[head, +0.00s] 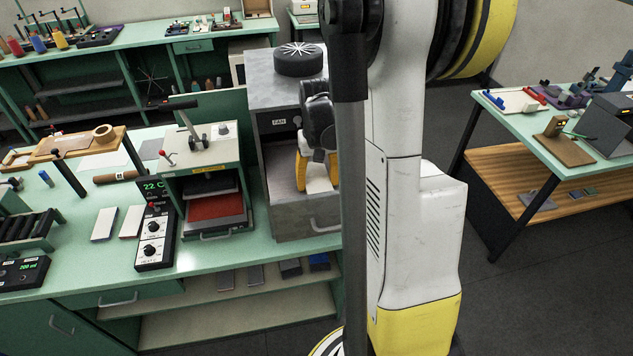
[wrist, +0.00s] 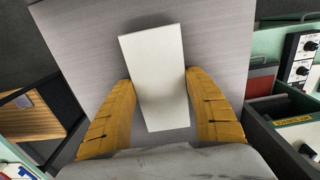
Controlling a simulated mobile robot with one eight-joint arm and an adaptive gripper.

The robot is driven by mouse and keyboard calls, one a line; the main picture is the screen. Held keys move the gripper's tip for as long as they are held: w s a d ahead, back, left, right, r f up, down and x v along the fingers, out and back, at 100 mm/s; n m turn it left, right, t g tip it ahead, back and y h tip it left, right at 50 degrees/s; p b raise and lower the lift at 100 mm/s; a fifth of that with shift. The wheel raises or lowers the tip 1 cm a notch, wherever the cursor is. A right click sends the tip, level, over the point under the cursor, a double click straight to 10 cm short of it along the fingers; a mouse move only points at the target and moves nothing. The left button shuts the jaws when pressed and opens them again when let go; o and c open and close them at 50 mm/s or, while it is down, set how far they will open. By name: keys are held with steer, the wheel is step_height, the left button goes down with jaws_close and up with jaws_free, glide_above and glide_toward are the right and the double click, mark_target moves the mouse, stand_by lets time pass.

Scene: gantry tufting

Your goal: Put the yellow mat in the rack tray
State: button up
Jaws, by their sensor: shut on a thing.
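My gripper (wrist: 160,102) has its yellow fingers shut on the two long sides of a pale, cream-white rectangular mat (wrist: 157,65). In the head view my gripper (head: 318,172) is in the open front of the grey fan box (head: 290,92), and the pale mat (head: 318,182) shows between its fingers. The mat lies over a flat grey surface (wrist: 90,85); I cannot tell whether it touches. No clear yellow shows on its visible face. A black slotted rack (head: 25,228) stands at the far left of the bench; I cannot tell whether it is the rack tray.
Left of the fan box stands a green press (head: 207,165) with a red pad. A black control unit (head: 155,225) is beside it. Two pale mats, one blue-edged (head: 104,223) and one red-edged (head: 131,222), lie on the bench. Several dark slabs lie on the shelf below.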

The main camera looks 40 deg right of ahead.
steer(key=shift+s+d, duration=0.1)
steer(key=shift+s, duration=0.1)
steer(key=shift+s+d+f, duration=0.1)
steer(key=shift+d, duration=0.1)
steer(key=o, duration=1)
steer(key=shift+o, duration=0.8)
steer(key=shift+w+a, duration=0.15)
steer(key=shift+w, duration=0.05)
steer(key=shift+s, duration=0.1)
